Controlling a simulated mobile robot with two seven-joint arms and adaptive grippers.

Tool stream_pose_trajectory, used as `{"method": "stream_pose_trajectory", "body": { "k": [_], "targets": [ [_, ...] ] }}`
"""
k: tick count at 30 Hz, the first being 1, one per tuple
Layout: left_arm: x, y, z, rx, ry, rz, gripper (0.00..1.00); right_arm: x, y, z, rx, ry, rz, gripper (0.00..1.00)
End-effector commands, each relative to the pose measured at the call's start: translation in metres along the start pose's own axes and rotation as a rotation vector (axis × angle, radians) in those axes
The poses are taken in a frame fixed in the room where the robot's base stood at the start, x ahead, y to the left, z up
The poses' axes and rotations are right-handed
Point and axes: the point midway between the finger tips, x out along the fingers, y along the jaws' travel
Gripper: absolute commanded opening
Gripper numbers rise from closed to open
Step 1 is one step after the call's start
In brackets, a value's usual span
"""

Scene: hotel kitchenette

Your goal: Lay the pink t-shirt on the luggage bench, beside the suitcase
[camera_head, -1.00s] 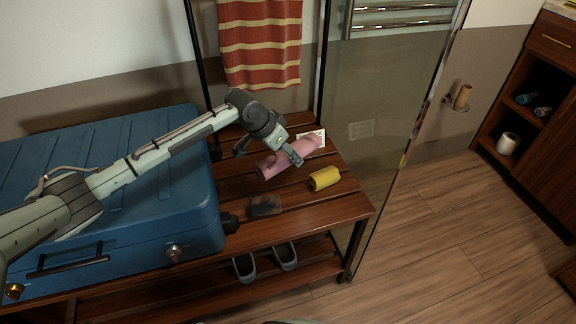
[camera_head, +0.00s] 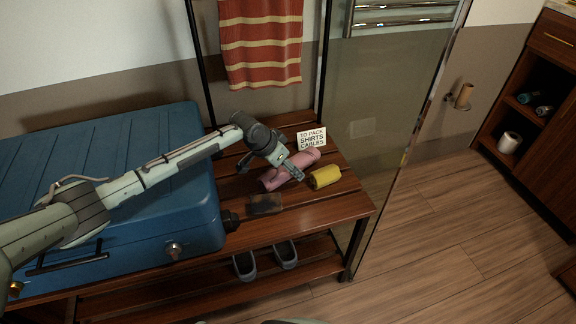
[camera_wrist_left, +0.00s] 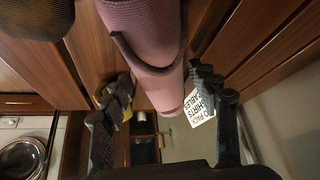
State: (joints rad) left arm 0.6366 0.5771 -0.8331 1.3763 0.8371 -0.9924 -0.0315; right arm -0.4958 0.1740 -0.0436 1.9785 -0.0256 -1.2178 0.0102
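The pink t-shirt (camera_head: 303,160) is rolled up and lies on the slatted luggage bench (camera_head: 338,205), to the right of the closed blue suitcase (camera_head: 110,150). Its right end is close to a yellow roll (camera_head: 325,177); I cannot tell if they touch. My left gripper (camera_head: 270,167) is over the t-shirt, fingers spread to either side of it. In the left wrist view the t-shirt (camera_wrist_left: 152,45) runs between the two open fingers (camera_wrist_left: 160,90), with narrow gaps showing. My right gripper is not in view.
A card reading "TO PACK SHIRTS CABLES" (camera_head: 311,138) stands behind the t-shirt. A dark flat item (camera_head: 264,204) lies on the bench nearer the front. Slippers (camera_head: 285,254) sit on the lower shelf. A glass panel (camera_head: 390,110) rises beyond the bench's right end.

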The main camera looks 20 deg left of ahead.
Motion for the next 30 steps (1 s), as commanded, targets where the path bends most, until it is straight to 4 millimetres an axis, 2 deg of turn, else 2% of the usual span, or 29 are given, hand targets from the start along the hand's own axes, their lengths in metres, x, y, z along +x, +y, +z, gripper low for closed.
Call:
{"method": "stream_pose_trajectory", "body": {
  "k": [10,14,18,24,30],
  "targets": [
    [-0.001,0.0,-0.001,0.0,0.0,0.0,0.7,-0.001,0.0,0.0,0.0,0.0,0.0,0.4],
    [-0.011,-0.001,-0.002,0.0,0.0,-0.001,0.7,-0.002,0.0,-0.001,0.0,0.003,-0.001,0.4],
    [-0.037,-0.001,-0.002,0.002,0.0,-0.002,0.7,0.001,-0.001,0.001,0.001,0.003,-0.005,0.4],
    [-0.081,-0.001,-0.002,0.0,0.001,-0.001,0.7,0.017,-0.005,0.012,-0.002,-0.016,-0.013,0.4],
    [-0.112,-0.001,-0.001,-0.001,-0.001,-0.001,0.7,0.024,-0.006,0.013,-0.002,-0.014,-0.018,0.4]
  ]
}}
